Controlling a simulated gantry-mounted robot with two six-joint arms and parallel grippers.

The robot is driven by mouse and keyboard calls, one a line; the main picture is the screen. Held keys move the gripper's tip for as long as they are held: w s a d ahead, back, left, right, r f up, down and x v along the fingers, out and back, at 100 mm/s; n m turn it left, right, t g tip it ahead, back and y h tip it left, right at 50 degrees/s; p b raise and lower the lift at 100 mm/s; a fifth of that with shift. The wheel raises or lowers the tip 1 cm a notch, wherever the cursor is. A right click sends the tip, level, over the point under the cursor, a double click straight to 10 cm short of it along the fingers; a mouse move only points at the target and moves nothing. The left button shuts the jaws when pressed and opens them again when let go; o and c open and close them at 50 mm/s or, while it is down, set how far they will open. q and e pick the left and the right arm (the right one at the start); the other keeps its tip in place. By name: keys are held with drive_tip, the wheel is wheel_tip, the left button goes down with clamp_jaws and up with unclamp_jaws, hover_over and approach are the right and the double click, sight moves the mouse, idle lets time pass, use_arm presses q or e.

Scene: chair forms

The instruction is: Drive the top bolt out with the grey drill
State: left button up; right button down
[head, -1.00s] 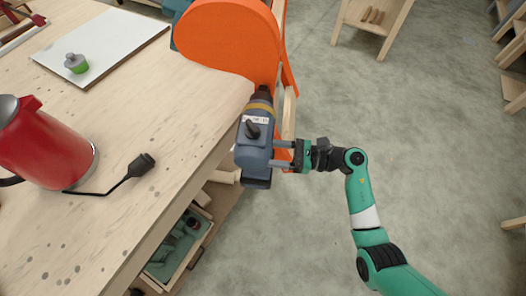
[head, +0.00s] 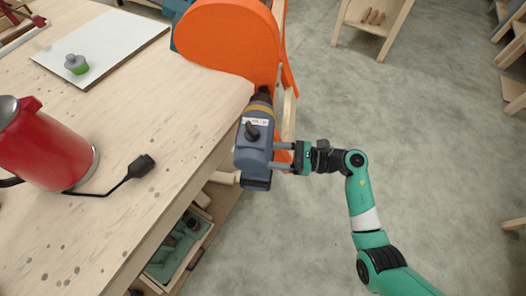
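The grey drill (head: 254,148) has a yellow band and stands just off the workbench's right edge, its dark nose pointing up the picture at the orange chair form (head: 232,42). My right gripper (head: 280,155) is shut on the drill's body from the right, with a finger on either side of part of it. The drill's nose is at the lower right edge of the orange form; I cannot tell whether the bit touches a bolt. The top bolt is hidden behind the drill and the form. My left gripper is not in view.
A white board (head: 105,40) holds a green-and-grey pot (head: 76,64). An open drawer (head: 180,245) sits below the bench edge.

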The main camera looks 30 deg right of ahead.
drive_tip(key=shift+s+a+r, duration=0.15)
drive_tip(key=shift+s+a, duration=0.05)
drive_tip(key=shift+s, duration=0.1)
idle(0.7)
drive_tip(key=shift+s+a, duration=0.1)
drive_tip(key=shift+s, duration=0.05)
drive_tip(key=shift+s+a+p, duration=0.15)
drive_tip(key=shift+s+p, duration=0.1)
drive_tip(key=shift+p, duration=0.25)
drive_tip(key=shift+s+a+r+p, duration=0.1)
drive_tip(key=shift+s+a+p, duration=0.55)
drive_tip(key=shift+s, duration=0.2)
drive_tip(key=shift+s+a+p, duration=0.4)
drive_tip(key=shift+s+a, duration=0.05)
drive_tip(key=shift+s, duration=0.25)
drive_tip(key=shift+s+a+p, duration=0.4)
drive_tip(key=shift+s, duration=0.25)
